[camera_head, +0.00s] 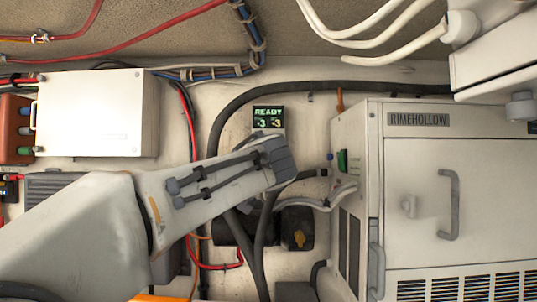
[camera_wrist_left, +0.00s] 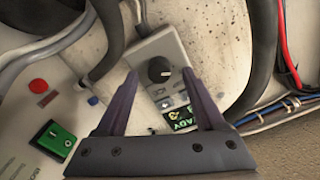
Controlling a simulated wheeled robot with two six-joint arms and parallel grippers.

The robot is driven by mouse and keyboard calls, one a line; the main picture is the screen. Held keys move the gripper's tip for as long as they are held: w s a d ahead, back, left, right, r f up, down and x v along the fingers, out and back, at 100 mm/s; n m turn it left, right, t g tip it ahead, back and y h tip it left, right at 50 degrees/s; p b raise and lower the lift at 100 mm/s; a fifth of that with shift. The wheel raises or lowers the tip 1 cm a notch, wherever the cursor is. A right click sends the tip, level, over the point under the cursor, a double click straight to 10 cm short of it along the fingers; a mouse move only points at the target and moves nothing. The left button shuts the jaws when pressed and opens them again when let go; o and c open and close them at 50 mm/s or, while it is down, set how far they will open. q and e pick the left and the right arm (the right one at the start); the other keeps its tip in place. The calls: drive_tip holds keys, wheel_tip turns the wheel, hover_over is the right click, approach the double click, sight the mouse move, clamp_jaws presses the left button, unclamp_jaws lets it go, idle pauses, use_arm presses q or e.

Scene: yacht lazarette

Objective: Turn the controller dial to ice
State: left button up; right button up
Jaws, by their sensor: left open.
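The controller is a pale grey box (camera_wrist_left: 152,47) with a round black dial (camera_wrist_left: 159,69) in the left wrist view. Its lit display (camera_wrist_left: 180,118) shows upside down there, partly behind a finger. In the head view the display (camera_head: 268,118) reads READY with figures below, and my left wrist hides the dial. My left gripper (camera_wrist_left: 160,73) is open, its two dark fingers either side of the dial in the picture. I cannot tell whether they touch it. The dial's setting is too small to read. My right gripper is not in view.
The RIMEHOLLOW machine (camera_head: 420,119) stands at the right, with a green switch (camera_head: 342,161) on its side. A thick black hose (camera_head: 245,98) arches over the controller. Red and blue cables run along the wall, and a white box (camera_head: 97,112) is at the left.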

use_arm(q)
drive_tip(key=shift+w, duration=0.6)
clamp_jaws()
